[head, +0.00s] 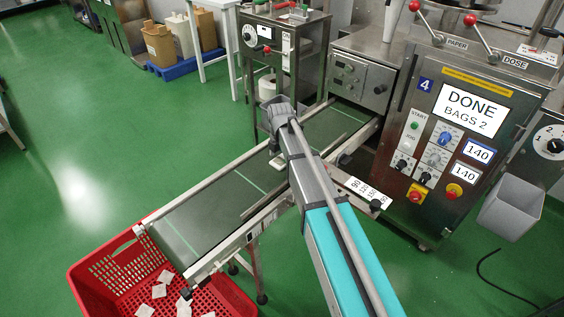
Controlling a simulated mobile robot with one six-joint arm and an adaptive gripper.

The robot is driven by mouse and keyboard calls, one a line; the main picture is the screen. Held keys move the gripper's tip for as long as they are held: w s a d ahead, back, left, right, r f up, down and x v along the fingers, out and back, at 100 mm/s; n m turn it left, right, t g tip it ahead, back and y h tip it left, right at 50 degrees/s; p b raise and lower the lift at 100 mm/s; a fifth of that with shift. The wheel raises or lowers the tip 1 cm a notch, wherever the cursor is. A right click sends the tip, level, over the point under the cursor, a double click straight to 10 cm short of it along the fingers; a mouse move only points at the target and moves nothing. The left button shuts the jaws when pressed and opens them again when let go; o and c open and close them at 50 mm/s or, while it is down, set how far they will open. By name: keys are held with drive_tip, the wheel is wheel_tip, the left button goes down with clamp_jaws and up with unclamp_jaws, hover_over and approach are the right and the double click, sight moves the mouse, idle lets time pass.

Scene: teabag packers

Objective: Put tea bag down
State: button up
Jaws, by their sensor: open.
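My arm reaches over the conveyor belt (215,210), and my gripper (274,148) is at its far end, low over the belt. The gripper is open; its fingers are small and partly hidden by my own arm. A small pale patch (278,161) shows just below it on the belt side; I cannot tell whether it is a tea bag or part of the gripper. Several white tea bags (159,291) lie loose in the red crate (84,272) below the belt's near end.
The packing machine (425,150) stands at the right, its screen (473,108) reading "DONE BAGS 2". A grey bin (511,207) hangs at its right side. Another steel machine (283,55) stands behind the belt. Green floor (80,130) is clear at the left.

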sight(280, 161)
drive_tip(key=c, duration=0.5)
drive_tip(key=shift+c, duration=0.2)
drive_tip(key=shift+r, duration=0.15)
wheel_tip(280, 161, up, 3)
drive_tip(key=p, duration=0.3)
drive_tip(key=s+d+r+p, duration=0.1)
drive_tip(key=s+r+p, duration=0.8)
drive_tip(key=s, duration=0.5)
drive_tip(key=shift+r+p, duration=0.35)
drive_tip(key=shift+p, duration=0.15)
drive_tip(key=shift+d, duration=0.1)
